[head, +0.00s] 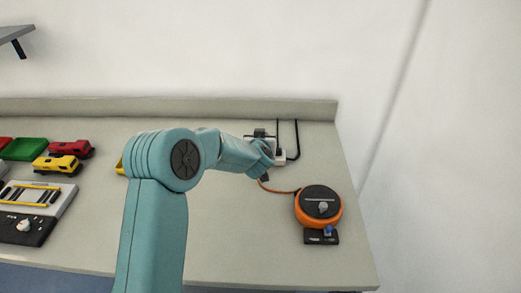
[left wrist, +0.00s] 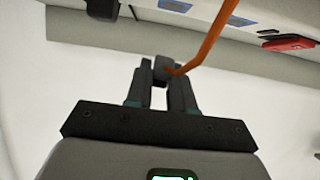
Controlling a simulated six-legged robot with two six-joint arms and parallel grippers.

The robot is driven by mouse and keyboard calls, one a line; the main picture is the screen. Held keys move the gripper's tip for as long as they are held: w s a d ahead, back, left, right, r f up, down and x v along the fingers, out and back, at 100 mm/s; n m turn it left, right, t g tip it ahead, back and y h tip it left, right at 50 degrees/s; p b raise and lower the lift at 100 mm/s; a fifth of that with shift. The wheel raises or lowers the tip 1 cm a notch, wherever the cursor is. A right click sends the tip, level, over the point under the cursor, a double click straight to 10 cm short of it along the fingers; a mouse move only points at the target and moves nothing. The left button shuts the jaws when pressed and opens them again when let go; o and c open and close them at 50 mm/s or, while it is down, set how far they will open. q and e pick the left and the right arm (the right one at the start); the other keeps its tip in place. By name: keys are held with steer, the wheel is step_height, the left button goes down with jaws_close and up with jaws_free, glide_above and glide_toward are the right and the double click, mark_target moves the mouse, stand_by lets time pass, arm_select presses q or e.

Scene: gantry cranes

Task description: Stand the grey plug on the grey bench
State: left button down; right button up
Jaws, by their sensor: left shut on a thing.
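The grey plug (left wrist: 160,64) is between the two fingertips of my left gripper (left wrist: 161,73) in the left wrist view. The gripper is shut on it. An orange cord (left wrist: 208,42) runs from the plug out of the top of that view. In the head view my left arm reaches over the grey bench (head: 235,235) to its back right. The gripper there is mostly hidden by my arm; a small dark part shows at the cord's end. I cannot tell whether the plug touches the bench. My right gripper is not in view.
An orange cord reel (head: 301,215) with a dark top stands at the bench's right. A white block (head: 280,157) and black brackets (head: 297,140) are at the back, close to my arm. Toy vehicles (head: 57,164) and trays fill the left. The front middle is clear.

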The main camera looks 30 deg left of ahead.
arm_select(q)
steer(key=shift+f, duration=1.95)
steer(key=shift+f, duration=0.25)
steer(key=c, duration=1)
jaws_free()
steer(key=shift+r, duration=0.1)
